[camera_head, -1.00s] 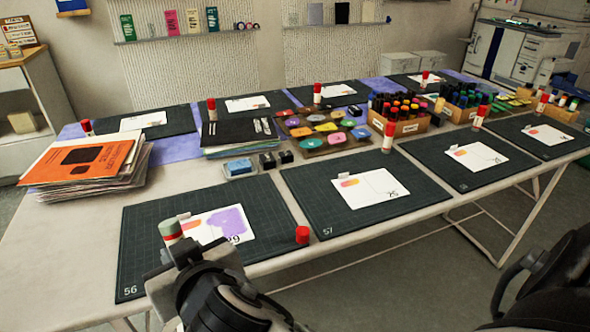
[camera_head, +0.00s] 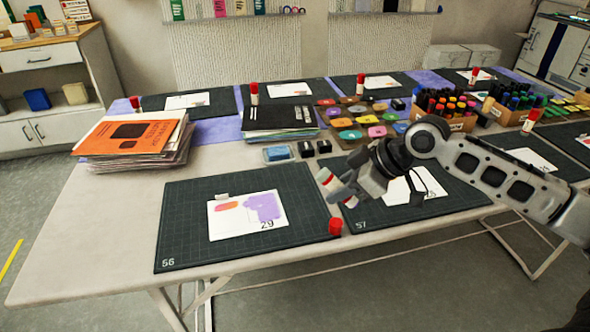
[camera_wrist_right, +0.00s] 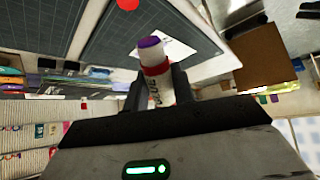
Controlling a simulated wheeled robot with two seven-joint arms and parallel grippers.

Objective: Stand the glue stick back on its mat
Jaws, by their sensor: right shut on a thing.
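My right gripper (camera_head: 345,188) is shut on a glue stick (camera_head: 327,180), held tilted above the left part of mat 57 (camera_head: 440,208). The stick has a white body and a red band; in the right wrist view the glue stick (camera_wrist_right: 157,75) shows a purple tip and no cap, between the fingers. A red cap (camera_head: 335,227) is at the right front edge of mat 56 (camera_head: 180,225), a dark green cutting mat. A white card (camera_head: 235,221) marked 29, with orange and purple patches, lies on mat 56. My left gripper is out of view.
Behind mat 56 are a blue-topped pad (camera_head: 277,154) and small black blocks (camera_head: 306,149). A paper stack (camera_head: 130,140) stands at the back left. Marker boxes (camera_head: 455,122) stand behind my right arm.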

